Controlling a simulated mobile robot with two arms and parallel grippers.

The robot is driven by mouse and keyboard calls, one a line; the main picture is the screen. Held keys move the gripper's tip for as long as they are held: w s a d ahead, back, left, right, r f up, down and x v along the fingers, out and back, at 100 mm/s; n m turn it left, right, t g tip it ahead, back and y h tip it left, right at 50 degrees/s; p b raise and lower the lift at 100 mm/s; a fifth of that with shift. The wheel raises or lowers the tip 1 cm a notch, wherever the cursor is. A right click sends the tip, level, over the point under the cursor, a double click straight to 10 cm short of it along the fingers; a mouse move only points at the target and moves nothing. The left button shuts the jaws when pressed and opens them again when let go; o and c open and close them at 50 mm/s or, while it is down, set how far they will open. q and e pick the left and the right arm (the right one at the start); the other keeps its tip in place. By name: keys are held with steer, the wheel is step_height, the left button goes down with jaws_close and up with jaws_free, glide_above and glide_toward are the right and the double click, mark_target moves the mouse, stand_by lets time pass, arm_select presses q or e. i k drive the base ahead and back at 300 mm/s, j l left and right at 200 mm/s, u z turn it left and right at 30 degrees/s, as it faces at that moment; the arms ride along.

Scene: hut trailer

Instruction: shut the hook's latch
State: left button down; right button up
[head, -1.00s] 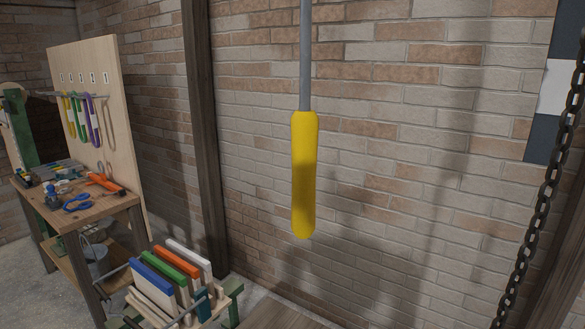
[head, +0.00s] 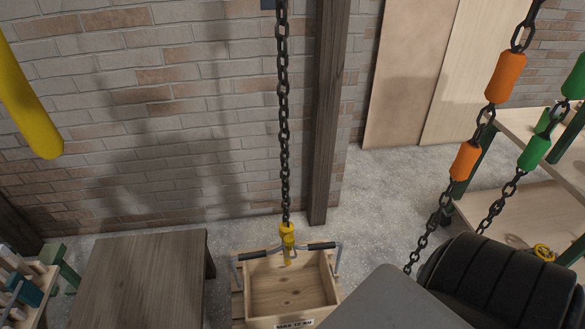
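A yellow hook (head: 287,240) hangs at the lower end of a dark chain (head: 283,120). It hangs in front of the brick wall, over the back part of a wooden crate (head: 262,312). The hook is small in the picture, and I cannot tell whether its latch is open or shut. I also cannot tell whether the hook touches the crate or its handles. Neither of my grippers shows in the head view.
Crate handles (head: 322,246) have black grips. A wooden table (head: 140,275) stands left of it. A yellow bar (head: 28,100) hangs upper left. Chains with orange (head: 506,77) and green sleeves (head: 534,153) hang right, near shelves (head: 520,210). A black ribbed object (head: 500,280) fills the lower right.

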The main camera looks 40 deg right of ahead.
mark_target(289, 239)
steer(key=z, duration=1.25)
